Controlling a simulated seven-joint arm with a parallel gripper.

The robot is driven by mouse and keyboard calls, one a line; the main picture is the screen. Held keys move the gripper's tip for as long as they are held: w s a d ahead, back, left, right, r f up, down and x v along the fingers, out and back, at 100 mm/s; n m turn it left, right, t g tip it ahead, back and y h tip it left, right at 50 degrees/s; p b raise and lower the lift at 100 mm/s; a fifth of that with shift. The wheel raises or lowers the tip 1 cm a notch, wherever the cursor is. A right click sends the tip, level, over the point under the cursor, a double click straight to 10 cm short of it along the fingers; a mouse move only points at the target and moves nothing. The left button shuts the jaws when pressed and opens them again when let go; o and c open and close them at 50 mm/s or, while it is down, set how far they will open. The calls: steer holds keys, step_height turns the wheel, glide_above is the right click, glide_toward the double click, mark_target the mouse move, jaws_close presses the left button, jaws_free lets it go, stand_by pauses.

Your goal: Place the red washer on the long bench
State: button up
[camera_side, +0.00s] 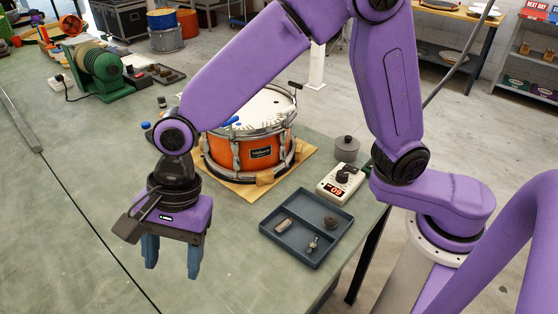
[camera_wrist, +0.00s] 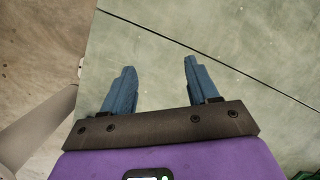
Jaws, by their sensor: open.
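My gripper (camera_side: 172,264) points down over the grey-green bench top (camera_side: 80,262), its blue fingers apart with nothing between them. In the wrist view the open fingers (camera_wrist: 159,68) sit above the bare bench surface (camera_wrist: 230,35), near its edge with the floor at left. I cannot make out a red washer in either view. A blue-grey tray (camera_side: 268,232) on the bench, right of my gripper, holds a few small grey and dark parts, none clearly red.
An orange snare drum (camera_side: 262,153) stands on a wooden board behind my gripper. A white meter with a red display (camera_side: 337,189) and a grey lidded pot (camera_side: 346,148) are near the right edge. A green machine (camera_side: 98,68) stands far left. The front-left bench top is clear.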

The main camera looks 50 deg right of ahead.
steer(key=s+d+r+n, duration=0.1)
steer(key=s+d+n, duration=0.1)
steer(key=d+n, duration=0.3)
steer(key=s+d+r+n+h, duration=0.1)
steer(key=s+d+n, duration=0.2)
steer(key=d, duration=0.9)
steer(key=n, duration=0.3)
steer(key=shift+s+d+n+h, duration=0.2)
steer(key=shift+n+h, duration=0.1)
steer(key=shift+o, duration=0.8)
steer(key=s+d+n, duration=0.4)
steer(key=d+n, duration=0.2)
steer(key=d, duration=0.2)
steer(key=s+d+n+h, duration=0.1)
steer(key=s+d+n, duration=0.4)
steer(key=d, duration=0.4)
steer(key=shift+f+n+h, duration=0.2)
steer(key=shift+n+h, duration=0.1)
steer(key=shift+n, duration=0.3)
steer(key=shift+w, duration=0.15)
